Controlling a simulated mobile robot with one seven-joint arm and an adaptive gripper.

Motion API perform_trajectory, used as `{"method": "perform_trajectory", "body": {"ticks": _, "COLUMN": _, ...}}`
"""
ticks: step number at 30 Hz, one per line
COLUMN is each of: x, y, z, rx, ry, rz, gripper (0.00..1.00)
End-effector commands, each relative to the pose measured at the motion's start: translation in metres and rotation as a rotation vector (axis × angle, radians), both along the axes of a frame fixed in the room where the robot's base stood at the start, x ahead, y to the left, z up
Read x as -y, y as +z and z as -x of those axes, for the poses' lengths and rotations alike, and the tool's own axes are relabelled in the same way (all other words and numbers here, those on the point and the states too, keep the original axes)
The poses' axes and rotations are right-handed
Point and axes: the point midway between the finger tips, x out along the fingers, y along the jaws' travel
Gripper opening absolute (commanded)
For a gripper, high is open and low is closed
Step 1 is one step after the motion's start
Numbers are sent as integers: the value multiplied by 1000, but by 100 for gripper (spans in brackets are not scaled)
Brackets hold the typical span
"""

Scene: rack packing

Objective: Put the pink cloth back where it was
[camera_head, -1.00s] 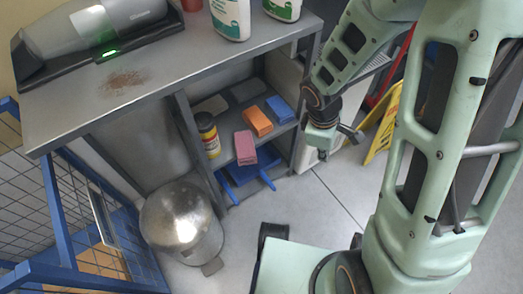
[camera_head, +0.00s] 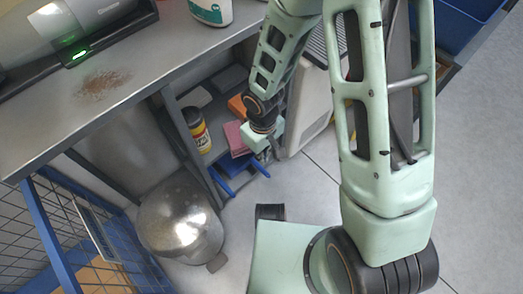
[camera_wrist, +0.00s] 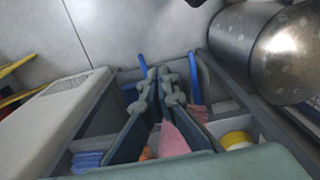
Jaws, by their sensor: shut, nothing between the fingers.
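The pink cloth (camera_head: 234,136) lies folded on the shelf under the worktop, at its front edge, between the yellow bottle and my gripper. In the wrist view the pink cloth (camera_wrist: 173,140) shows behind and beside my fingers, partly hidden by them. My gripper (camera_head: 274,150) is shut and empty just right of the cloth at the shelf front. It also shows in the wrist view (camera_wrist: 158,74). I cannot tell whether it touches the cloth.
An orange cloth (camera_head: 238,106) and dark grey pads (camera_head: 230,78) lie farther back on the shelf. A yellow bottle (camera_head: 196,130) stands left. A blue-handled item (camera_head: 236,178) is below. A metal bin (camera_head: 180,220) stands left on the floor. A brown spill (camera_head: 103,84) marks the worktop.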

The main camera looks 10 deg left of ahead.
Motion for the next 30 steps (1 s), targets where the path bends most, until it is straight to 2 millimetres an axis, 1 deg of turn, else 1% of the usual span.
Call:
{"method": "perform_trajectory", "body": {"ticks": 1, "x": 0, "y": -17, "z": 1, "rx": -2, "ry": 4, "rz": 1, "gripper": 0}}
{"method": "perform_trajectory", "body": {"ticks": 4, "x": 0, "y": -36, "z": 1, "rx": -1, "ry": 3, "rz": 2, "gripper": 0}}
{"method": "perform_trajectory", "body": {"ticks": 5, "x": -7, "y": -30, "z": -6, "rx": 4, "ry": 2, "rz": -3, "gripper": 0}}
{"method": "perform_trajectory", "body": {"ticks": 6, "x": -12, "y": -29, "z": -11, "rx": 5, "ry": 1, "rz": -4, "gripper": 0}}
{"method": "perform_trajectory", "body": {"ticks": 12, "x": -28, "y": -28, "z": -23, "rx": 1, "ry": 2, "rz": -2, "gripper": 0}}
{"method": "perform_trajectory", "body": {"ticks": 26, "x": -32, "y": -27, "z": -26, "rx": 1, "ry": 2, "rz": 0, "gripper": 0}}
{"method": "perform_trajectory", "body": {"ticks": 30, "x": -44, "y": -27, "z": -37, "rx": 3, "ry": 3, "rz": -2, "gripper": 0}}
